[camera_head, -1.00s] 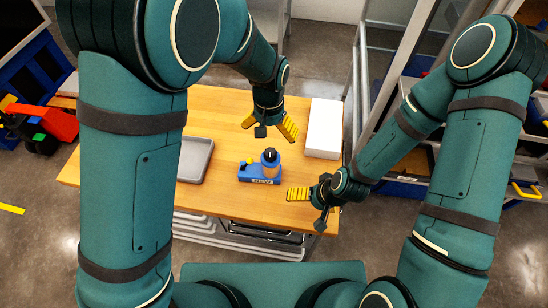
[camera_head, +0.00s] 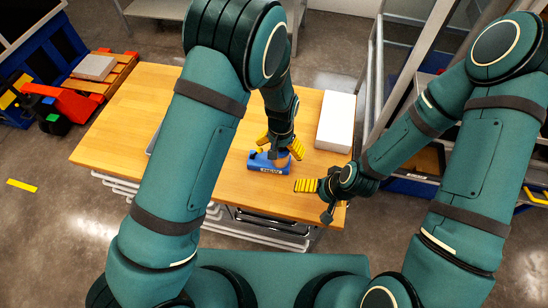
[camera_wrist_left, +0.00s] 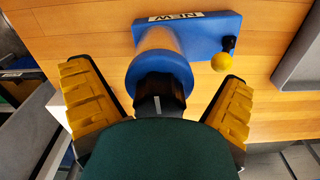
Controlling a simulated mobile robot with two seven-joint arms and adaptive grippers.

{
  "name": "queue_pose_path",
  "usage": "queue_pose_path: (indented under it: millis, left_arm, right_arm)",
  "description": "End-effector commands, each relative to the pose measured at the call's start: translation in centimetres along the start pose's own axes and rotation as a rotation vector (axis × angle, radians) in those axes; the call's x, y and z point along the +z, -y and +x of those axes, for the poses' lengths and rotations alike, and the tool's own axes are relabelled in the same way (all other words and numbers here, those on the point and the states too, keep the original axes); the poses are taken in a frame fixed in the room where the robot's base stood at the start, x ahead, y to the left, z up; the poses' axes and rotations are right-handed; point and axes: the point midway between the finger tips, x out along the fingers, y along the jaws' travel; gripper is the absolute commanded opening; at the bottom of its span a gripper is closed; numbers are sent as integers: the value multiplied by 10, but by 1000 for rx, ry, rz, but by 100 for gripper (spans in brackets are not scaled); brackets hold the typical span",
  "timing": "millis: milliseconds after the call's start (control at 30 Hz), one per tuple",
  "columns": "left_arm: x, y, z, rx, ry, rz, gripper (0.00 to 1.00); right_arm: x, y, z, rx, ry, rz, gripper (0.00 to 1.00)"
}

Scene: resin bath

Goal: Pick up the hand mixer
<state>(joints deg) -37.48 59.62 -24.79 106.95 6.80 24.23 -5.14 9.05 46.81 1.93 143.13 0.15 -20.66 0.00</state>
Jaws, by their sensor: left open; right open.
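The hand mixer appears to be the upright round body with a dark top and orange lower part (camera_head: 281,163), standing at a blue base block (camera_head: 262,164) on the wooden table. In the left wrist view the round blue body (camera_wrist_left: 160,68) lies between my fingers, and the base (camera_wrist_left: 199,35) carries a "NEW" label and a yellow ball (camera_wrist_left: 221,62). My left gripper (camera_head: 279,146) is open and above the mixer, its yellow fingers either side of it with gaps. My right gripper (camera_head: 307,187) is open and empty, right of the base. My left gripper partly hides the mixer's top.
The wooden table (camera_head: 120,130) has free room to the left. A white box (camera_head: 336,122) stands at its right edge. A grey tray (camera_wrist_left: 302,55) is mostly hidden behind my left arm in the head view. A red pallet jack (camera_head: 70,105) stands on the floor at left.

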Motion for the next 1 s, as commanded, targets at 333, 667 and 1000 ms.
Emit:
queue_pose_path:
  millis: [333,667,1000]
  left_arm:
    - [0,0,5,0,-1,1,85]
    - [-1,0,4,0,-2,1,18]
    - [-1,-1,-9,1,-5,1,17]
  right_arm:
    - [0,0,0,0,0,0,100]
    - [0,0,0,0,0,0,100]
    - [0,0,0,0,0,0,100]
